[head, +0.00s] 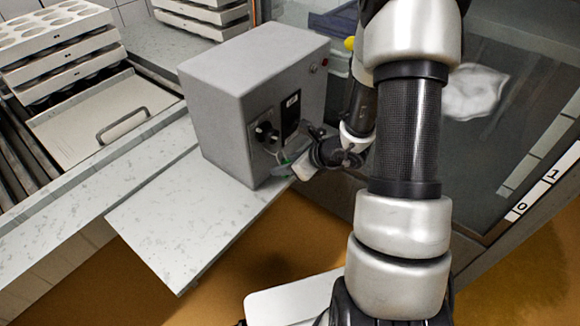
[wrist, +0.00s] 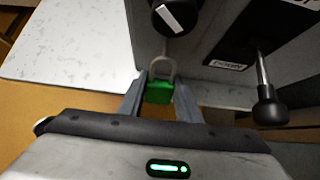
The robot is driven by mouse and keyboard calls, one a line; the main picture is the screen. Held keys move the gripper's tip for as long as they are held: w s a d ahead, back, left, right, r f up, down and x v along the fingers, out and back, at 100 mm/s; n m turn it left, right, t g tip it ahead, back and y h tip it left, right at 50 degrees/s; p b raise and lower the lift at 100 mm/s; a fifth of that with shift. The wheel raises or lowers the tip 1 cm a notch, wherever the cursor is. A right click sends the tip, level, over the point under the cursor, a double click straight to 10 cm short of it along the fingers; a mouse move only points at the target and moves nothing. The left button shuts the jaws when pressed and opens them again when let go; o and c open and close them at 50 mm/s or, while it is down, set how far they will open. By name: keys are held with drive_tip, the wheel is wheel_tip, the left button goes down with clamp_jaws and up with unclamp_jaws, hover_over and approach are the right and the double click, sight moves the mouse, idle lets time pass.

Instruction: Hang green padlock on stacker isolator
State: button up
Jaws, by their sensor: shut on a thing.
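The green padlock (wrist: 160,93) is held between the two fingers of my gripper (wrist: 158,98), with its grey shackle pointing up toward the box face. The shackle top lies just below a black rotary knob (wrist: 176,17) with a white bar, on the grey control box (head: 222,98). I cannot tell whether the shackle passes through anything there. A black-knobbed lever (wrist: 270,106) hangs to the right in the wrist view; which control is the stacker isolator is not readable.
The box stands on a grey speckled shelf (head: 165,222) with open floor beyond its edge. Stacked white moulds (head: 60,50) and a metal plate with a handle (head: 105,118) are at the left. A glass-like panel (head: 500,110) is at the right.

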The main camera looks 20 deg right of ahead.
drive_tip(key=shift+w+a+f+b, duration=0.35)
drive_tip(key=shift+w+a+b, duration=0.15)
drive_tip(key=shift+w, duration=0.2)
drive_tip(key=shift+w+a+f+b, duration=0.35)
drive_tip(key=shift+w+a+b, duration=0.15)
drive_tip(key=shift+w, duration=0.15)
drive_tip(key=o, duration=1.2)
drive_tip(key=shift+c, duration=0.2)
